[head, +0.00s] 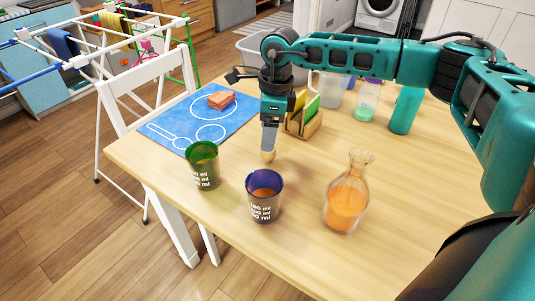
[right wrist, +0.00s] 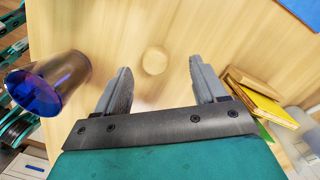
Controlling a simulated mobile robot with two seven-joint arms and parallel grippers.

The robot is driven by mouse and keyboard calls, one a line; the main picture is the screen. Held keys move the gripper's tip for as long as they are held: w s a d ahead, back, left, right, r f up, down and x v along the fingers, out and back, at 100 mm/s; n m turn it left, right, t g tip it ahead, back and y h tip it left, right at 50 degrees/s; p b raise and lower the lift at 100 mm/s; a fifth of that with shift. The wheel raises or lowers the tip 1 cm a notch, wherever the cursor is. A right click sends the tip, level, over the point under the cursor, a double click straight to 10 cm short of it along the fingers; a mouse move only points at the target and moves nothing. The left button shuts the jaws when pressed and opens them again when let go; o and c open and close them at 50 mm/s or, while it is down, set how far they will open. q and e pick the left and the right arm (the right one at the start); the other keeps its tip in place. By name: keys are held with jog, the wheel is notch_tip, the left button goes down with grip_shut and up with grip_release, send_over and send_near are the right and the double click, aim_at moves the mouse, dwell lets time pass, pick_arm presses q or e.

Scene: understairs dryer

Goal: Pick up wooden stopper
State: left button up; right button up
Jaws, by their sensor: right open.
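The wooden stopper (head: 267,156) is a small pale piece on the wooden table, close in colour to the tabletop. My right gripper (head: 268,146) points down just above it and partly hides it in the head view. In the right wrist view the stopper (right wrist: 155,60) shows as a pale rounded, faceted shape between and a little beyond the open fingertips of my right gripper (right wrist: 160,68). The fingers stand apart on either side and appear not to touch it. My left gripper is not in view.
A purple cup (head: 264,197), a green cup (head: 204,166) and a glass carafe of orange liquid (head: 347,204) stand nearer the front. A wooden holder with coloured cards (head: 305,122) is close behind right. A blue mat (head: 175,124) lies left. A green bottle (head: 405,110) stands right.

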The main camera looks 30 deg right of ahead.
aim_at(268, 155)
jog(key=f, duration=0.5)
jog(key=shift+s+a+f+b, duration=0.25)
jog(key=shift+f+b, duration=0.1)
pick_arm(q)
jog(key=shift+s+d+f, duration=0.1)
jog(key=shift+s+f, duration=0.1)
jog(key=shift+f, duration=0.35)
pick_arm(e)
jog(key=c, duration=1.1)
jog(key=shift+r, duration=0.1)
